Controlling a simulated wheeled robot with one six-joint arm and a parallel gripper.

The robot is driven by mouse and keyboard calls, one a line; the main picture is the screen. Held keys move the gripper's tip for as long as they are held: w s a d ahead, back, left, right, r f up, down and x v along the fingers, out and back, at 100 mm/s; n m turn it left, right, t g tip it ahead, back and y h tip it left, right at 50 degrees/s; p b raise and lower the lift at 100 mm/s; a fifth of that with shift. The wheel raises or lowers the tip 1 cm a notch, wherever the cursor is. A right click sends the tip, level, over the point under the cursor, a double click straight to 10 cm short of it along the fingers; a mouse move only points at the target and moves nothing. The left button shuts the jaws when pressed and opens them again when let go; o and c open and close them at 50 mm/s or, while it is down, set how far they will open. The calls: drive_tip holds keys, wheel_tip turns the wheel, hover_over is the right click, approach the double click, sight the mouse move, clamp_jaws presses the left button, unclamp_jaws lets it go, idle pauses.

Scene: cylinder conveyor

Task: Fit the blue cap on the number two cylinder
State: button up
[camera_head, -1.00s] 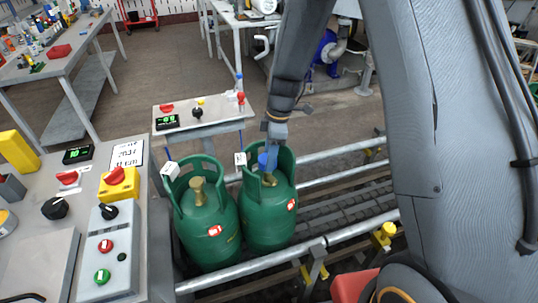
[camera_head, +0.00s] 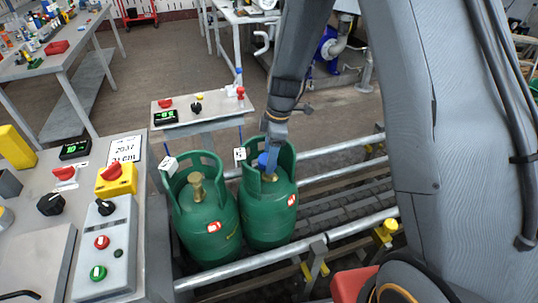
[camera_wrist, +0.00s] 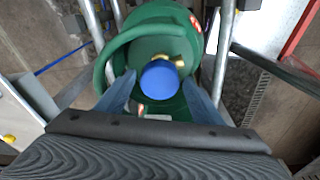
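Two green gas cylinders stand side by side on the conveyor, the left cylinder (camera_head: 208,232) and the right cylinder (camera_head: 268,220). Each has a white tag at its collar; the marks are too small to read surely. The left cylinder's brass valve (camera_head: 196,186) is bare. The blue cap (camera_wrist: 160,80) is at the right cylinder's brass valve (camera_wrist: 178,61), over its top; whether it is fully seated is hidden. My gripper (camera_wrist: 160,88) is inside that cylinder's collar, its blue-grey fingers apart on either side of the cap, with narrow gaps showing.
Metal rails (camera_head: 255,263) run along both sides of the conveyor. A control panel (camera_head: 108,245) with buttons and knobs stands at the left. A small grey console (camera_head: 215,115) stands behind the cylinders.

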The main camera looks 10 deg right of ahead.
drive_tip(key=shift+o, duration=0.4)
drive_tip(key=shift+d+r+b, duration=0.2)
drive_tip(key=shift+r+b, duration=0.05)
drive_tip(key=shift+r, duration=1.05)
drive_tip(key=shift+d+r+b, duration=0.2)
drive_tip(key=shift+r, duration=1.05)
drive_tip(key=shift+d+r+b, duration=0.2)
drive_tip(key=shift+r+b, duration=0.05)
drive_tip(key=shift+r, duration=1.05)
drive_tip(key=shift+s, duration=0.1)
drive_tip(key=s+d+r+m+h, duration=0.1)
drive_tip(key=s+d+m, duration=0.3)
drive_tip(key=s+m, duration=0.4)
drive_tip(key=s+d+r+m, duration=0.2)
drive_tip(key=s+d+m, duration=0.3)
drive_tip(key=s+m, duration=0.4)
drive_tip(key=s, duration=0.2)
drive_tip(key=shift+s+d+r+h, duration=0.2)
drive_tip(key=shift+s+d+h, duration=0.05)
drive_tip(key=shift+s+h, duration=0.15)
